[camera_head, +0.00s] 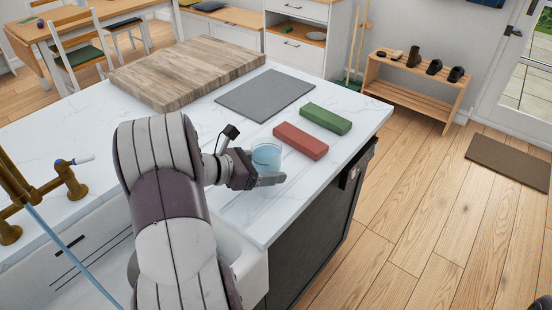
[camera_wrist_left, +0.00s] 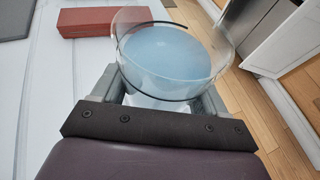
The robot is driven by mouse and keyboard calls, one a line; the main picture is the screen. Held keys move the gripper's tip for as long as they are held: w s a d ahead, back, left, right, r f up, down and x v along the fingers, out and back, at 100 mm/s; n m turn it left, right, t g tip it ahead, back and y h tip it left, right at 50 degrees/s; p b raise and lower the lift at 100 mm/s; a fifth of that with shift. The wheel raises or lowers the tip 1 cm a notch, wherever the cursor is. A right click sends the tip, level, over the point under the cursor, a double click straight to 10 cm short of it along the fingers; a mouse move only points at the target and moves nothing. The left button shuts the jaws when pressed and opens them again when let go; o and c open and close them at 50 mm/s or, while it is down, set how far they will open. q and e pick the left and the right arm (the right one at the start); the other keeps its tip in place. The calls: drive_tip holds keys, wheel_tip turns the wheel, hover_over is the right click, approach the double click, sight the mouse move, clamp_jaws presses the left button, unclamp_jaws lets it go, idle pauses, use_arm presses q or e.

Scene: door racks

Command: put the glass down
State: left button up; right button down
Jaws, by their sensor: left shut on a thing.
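A clear glass (camera_head: 266,155) with pale blue contents is held in my left gripper (camera_head: 268,168), over or on the white marble counter near its right front edge. In the left wrist view the glass (camera_wrist_left: 172,55) sits between the two fingers of my left gripper (camera_wrist_left: 160,95), its open rim up. The fingers are shut on it from both sides. The glass's base is hidden, so I cannot tell if it touches the counter. My right gripper is not in view.
A red block (camera_head: 300,141) lies just beyond the glass, with a green block (camera_head: 326,118) behind it. A grey mat (camera_head: 265,95) and a wooden board (camera_head: 187,72) lie farther back. A brass faucet (camera_head: 60,178) stands by the sink at left. Bare white counter (camera_head: 225,205) surrounds the gripper.

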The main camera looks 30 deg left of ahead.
use_arm(q)
wheel_tip(320, 180, down, 3)
drive_tip(key=shift+w+r, duration=0.1)
drive_tip(key=shift+r, duration=0.1)
drive_tip(key=shift+f, duration=0.15)
drive_tip(key=o, duration=1.2)
drive_tip(key=shift+r, duration=0.25)
drive_tip(key=v, duration=1.2)
drive_tip(key=shift+b, duration=0.4)
